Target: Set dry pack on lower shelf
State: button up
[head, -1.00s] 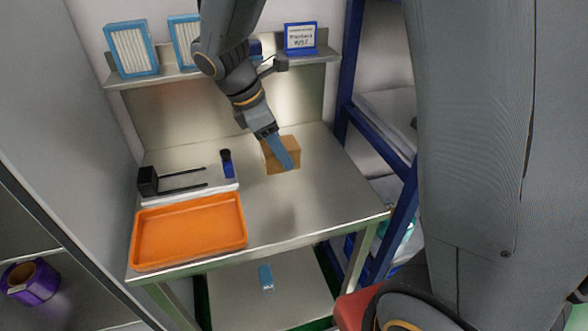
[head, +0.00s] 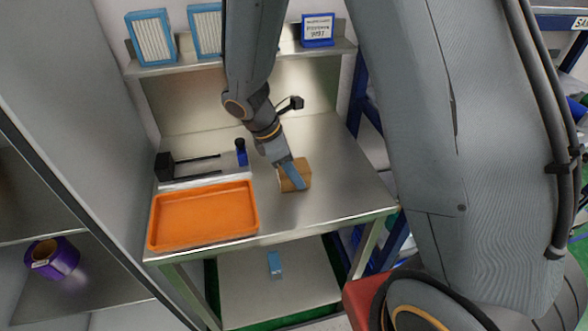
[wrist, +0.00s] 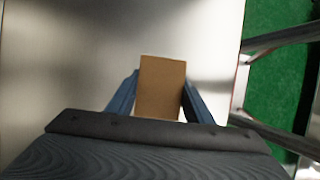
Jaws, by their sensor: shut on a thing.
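A brown cardboard box (head: 303,172), which looks like the dry pack, is between the blue fingers of my gripper (head: 292,174) over the steel worktop. In the wrist view the box (wrist: 160,88) sits between the two fingertips (wrist: 160,95), one on each side. My gripper is shut on it. The box looks tilted in the head view; I cannot tell how far its underside is from the worktop. The lower shelf (head: 240,290) is under the worktop, with a small blue item (head: 275,263) on it.
An orange tray (head: 203,215) lies on the worktop's left, with a black tool (head: 185,165) and a blue bottle (head: 241,152) behind it. The worktop's front edge (head: 330,226) and legs bound the lower shelf. Most of that shelf is bare.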

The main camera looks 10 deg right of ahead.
jog(key=shift+f, duration=0.1)
jog(key=o, duration=1.1)
